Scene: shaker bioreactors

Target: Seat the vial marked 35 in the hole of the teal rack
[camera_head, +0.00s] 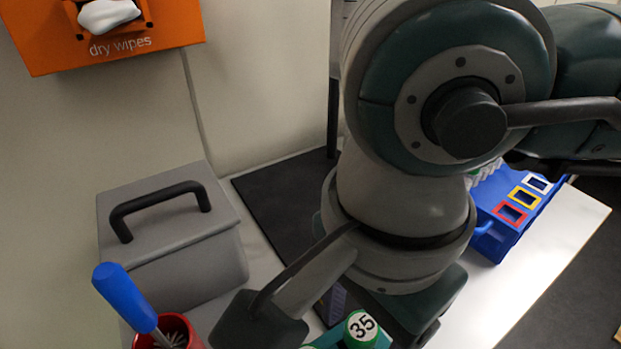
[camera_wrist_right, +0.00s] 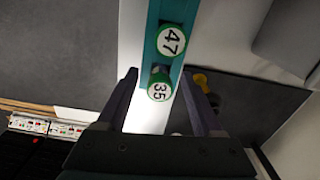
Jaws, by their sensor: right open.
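The vial marked 35 (camera_wrist_right: 159,88) has a white cap label with a green edge. It lies between the fingers of my right gripper (camera_wrist_right: 159,76), which is open with a gap on both sides. The vial also shows at the bottom of the head view (camera_head: 361,327). A second green-edged vial marked 47 (camera_wrist_right: 171,40) stands on the teal rack (camera_wrist_right: 153,28), just beyond vial 35. A dark spot on the rack lies between the two caps. I cannot tell whether vial 35 is in a hole; its body is hidden. My left gripper is not in view.
In the head view, a grey lidded box (camera_head: 170,230) and a red cup (camera_head: 178,328) with a blue-handled tool (camera_head: 125,297) stand left. A blue rack (camera_head: 492,240) with coloured frames stands right. An orange wipes box (camera_head: 180,25) hangs on the wall. My right arm hides the middle.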

